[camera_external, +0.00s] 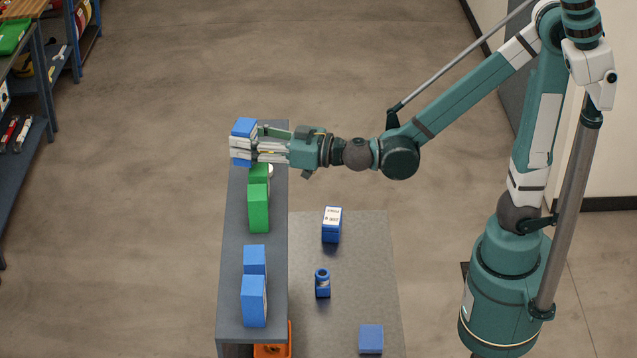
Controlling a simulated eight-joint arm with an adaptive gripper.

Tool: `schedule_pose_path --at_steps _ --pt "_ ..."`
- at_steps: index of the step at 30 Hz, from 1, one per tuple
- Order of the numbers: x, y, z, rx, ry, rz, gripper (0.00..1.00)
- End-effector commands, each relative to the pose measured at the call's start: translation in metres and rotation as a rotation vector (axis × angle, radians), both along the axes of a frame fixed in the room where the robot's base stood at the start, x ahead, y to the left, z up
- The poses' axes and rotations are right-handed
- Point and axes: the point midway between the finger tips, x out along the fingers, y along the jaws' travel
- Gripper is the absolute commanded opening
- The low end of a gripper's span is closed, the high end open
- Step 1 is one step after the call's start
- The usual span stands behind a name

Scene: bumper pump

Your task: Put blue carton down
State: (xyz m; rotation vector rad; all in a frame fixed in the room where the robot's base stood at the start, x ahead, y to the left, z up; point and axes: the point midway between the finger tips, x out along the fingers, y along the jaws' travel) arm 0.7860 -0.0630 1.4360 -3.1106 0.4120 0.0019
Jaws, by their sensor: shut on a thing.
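My gripper (262,144) reaches left across the far end of a narrow grey shelf and is shut on a blue carton (243,126) with a white label. The carton is held at the far left end of the shelf top. The fingers cover part of its right side. I cannot tell whether its underside touches the shelf. Just in front of it, a green carton (259,209) stands on the shelf with another green one behind it.
Two blue boxes (254,300) stand at the shelf's near end. On the lower grey surface (365,270) are a blue carton with a white top (332,225), a small blue cylinder-topped part (322,283) and a blue box (371,338). An orange bin (272,350) shows below the shelf.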

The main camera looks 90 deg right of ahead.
Motion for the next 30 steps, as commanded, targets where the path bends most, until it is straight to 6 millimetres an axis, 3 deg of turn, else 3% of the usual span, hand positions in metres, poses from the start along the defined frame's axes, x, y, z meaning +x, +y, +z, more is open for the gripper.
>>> schedule_pose_path --at_steps 17,30 --pt "-0.008 -0.111 -0.021 -0.001 0.001 -0.101 0.26" --pt "-0.027 -0.206 -0.039 -0.001 0.001 -0.186 0.26"
